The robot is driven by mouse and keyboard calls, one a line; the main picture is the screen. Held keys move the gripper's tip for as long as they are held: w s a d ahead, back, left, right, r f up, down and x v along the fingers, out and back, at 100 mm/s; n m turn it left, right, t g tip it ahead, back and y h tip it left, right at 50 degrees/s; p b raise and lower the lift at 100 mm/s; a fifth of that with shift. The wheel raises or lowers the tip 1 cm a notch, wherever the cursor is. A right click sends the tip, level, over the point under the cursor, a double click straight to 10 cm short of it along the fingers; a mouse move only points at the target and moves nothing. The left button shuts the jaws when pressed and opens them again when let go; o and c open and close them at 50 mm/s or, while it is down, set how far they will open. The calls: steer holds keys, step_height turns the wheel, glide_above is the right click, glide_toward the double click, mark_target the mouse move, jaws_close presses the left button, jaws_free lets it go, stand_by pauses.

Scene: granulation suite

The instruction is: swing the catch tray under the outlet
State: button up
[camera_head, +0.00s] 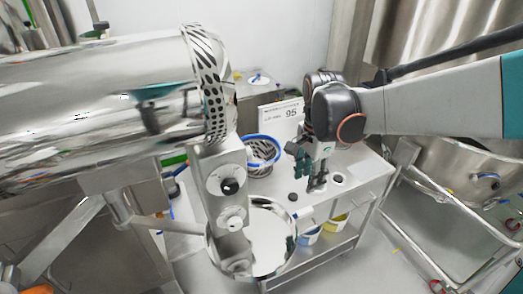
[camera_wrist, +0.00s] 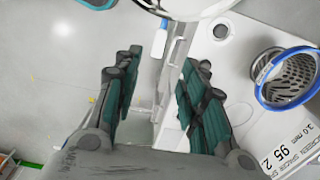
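The catch tray (camera_head: 275,236) is a round, shiny steel dish at the lower middle of the head view, partly hidden by an upright steel bracket with knobs (camera_head: 228,190). A short handle (camera_head: 303,213) projects from its right side. A pale rounded rim at the top of the wrist view (camera_wrist: 195,8) seems to be the tray. The steel cylinder's patterned open end (camera_head: 208,85) is above and left of the tray and looks like the outlet. My gripper (camera_head: 318,183) is open and empty, above the cart and right of the tray; its fingers are apart in the wrist view (camera_wrist: 158,98).
A white cart (camera_head: 350,190) stands below my gripper, with a blue-rimmed screen basket (camera_head: 262,155) and a label sign (camera_head: 283,118) on it. Blue and yellow containers (camera_head: 335,223) sit on its lower shelf. A steel vessel in a frame (camera_head: 470,165) stands at right.

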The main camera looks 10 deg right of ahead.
mark_target(303, 211)
step_height(303, 211, down, 14)
steer(key=b, duration=0.3)
steer(key=shift+w+b, duration=0.1)
steer(key=shift+b, duration=0.2)
steer(key=shift+c, duration=0.5)
jaws_close()
